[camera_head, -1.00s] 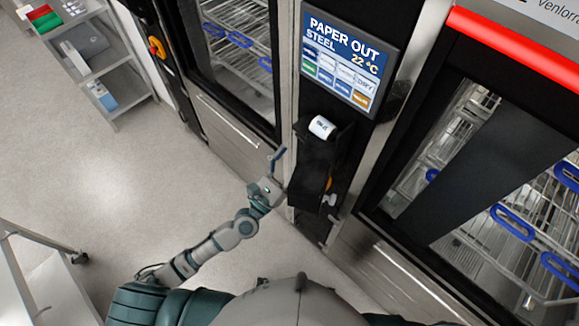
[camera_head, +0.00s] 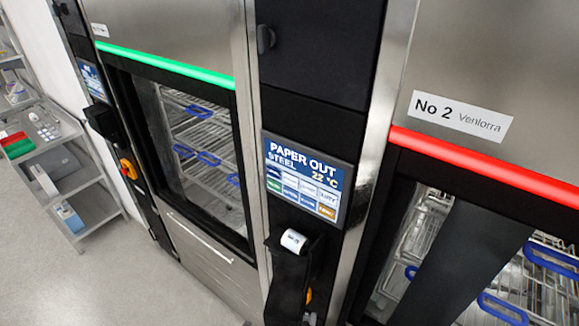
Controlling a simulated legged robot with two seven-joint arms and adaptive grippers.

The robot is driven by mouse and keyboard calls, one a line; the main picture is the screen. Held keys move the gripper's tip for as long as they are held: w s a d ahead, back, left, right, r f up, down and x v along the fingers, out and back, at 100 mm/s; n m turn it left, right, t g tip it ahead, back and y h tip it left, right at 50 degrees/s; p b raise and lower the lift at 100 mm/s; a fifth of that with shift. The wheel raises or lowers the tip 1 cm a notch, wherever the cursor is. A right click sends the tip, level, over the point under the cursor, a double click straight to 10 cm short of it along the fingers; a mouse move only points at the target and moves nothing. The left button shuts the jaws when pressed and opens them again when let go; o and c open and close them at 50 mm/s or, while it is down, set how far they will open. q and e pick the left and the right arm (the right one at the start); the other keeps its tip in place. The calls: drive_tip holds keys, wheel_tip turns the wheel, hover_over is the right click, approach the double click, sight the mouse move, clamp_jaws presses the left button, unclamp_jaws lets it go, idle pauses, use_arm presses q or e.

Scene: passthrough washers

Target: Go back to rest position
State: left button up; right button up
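Neither of my grippers shows in the head view now, and no part of my arms is in view. The washer's control screen (camera_head: 303,180) reads "PAPER OUT", "STEEL" and "22 °C". Below it a white paper roll (camera_head: 293,241) sits at the top of an open black printer compartment (camera_head: 287,277). The left washer (camera_head: 196,150) has a green light bar (camera_head: 170,66). The right washer, labelled "No 2 Venlorra" (camera_head: 460,117), has a red light bar (camera_head: 485,165).
A grey shelf unit (camera_head: 75,190) with trays, red and green items and a blue box stands at the left. Bare floor (camera_head: 130,280) lies in front of it. Wire racks with blue handles show behind both washer windows (camera_head: 205,155).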

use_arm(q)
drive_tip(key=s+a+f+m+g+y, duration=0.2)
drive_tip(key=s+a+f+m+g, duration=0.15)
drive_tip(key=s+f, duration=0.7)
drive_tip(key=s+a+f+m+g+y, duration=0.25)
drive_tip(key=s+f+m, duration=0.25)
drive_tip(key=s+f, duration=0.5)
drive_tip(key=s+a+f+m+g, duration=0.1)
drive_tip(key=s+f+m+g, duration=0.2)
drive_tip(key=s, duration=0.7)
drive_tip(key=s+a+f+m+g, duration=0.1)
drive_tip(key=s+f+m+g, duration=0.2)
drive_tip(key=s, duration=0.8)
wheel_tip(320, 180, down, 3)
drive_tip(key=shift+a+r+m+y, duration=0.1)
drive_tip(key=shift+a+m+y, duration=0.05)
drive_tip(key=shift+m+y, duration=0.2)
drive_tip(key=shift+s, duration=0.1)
